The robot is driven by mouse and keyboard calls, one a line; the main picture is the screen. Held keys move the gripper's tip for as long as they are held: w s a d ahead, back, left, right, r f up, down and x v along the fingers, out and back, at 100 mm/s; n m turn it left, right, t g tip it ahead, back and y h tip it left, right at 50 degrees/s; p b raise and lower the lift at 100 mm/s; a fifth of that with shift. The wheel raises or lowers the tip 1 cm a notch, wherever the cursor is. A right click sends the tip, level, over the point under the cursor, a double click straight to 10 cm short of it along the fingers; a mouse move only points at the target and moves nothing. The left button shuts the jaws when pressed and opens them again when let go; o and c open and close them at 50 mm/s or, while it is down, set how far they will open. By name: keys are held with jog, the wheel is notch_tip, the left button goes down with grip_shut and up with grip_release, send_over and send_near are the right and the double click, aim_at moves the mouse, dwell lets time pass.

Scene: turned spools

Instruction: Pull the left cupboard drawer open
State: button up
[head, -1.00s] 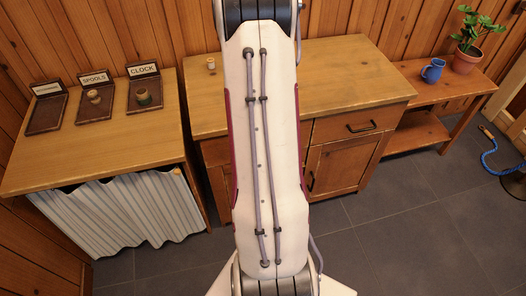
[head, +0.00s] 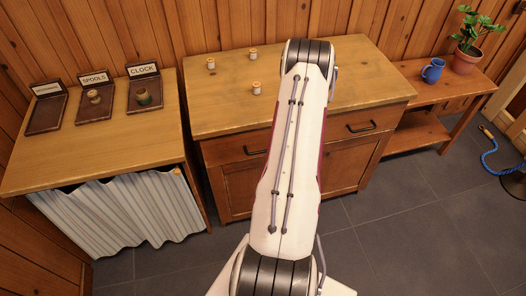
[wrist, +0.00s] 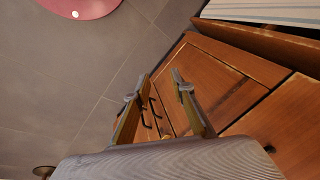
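The cupboard (head: 225,119) stands against the back wall. Its left drawer (head: 233,154), with a dark bar handle (head: 255,151), looks shut; my arm covers part of the front to its right. The right drawer (head: 343,130) also looks shut. My gripper is hidden behind my arm in the head view. In the wrist view my gripper (wrist: 158,90) is open, its two fingers apart with nothing held. Dark handles (wrist: 154,106) on a wooden front show beyond and between the fingers, apart from them. I cannot tell which handle belongs to the left drawer there.
Three spools (head: 257,88) stand on the cupboard top. A left table (head: 110,152) with a striped curtain (head: 120,220) holds labelled trays (head: 93,107). A low bench (head: 420,137) at right carries a blue mug (head: 433,70) and a potted plant (head: 467,60). The floor in front is clear.

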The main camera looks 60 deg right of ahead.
notch_tip(320, 180, down, 2)
jog(key=m+t, duration=0.1)
jog(key=m+t+h, duration=0.7)
jog(key=m+h, duration=0.2)
jog(key=h, duration=0.1)
send_near(263, 151)
jog(key=x, duration=0.2)
jog(key=shift+w+d+f, duration=0.1)
jog(key=shift+d+f, duration=0.05)
jog(key=shift+d, duration=0.1)
jog(key=shift+w, duration=0.1)
jog(key=shift+x, duration=3.8)
jog(key=shift+f, duration=0.15)
jog(key=shift+c, duration=0.5)
grip_shut()
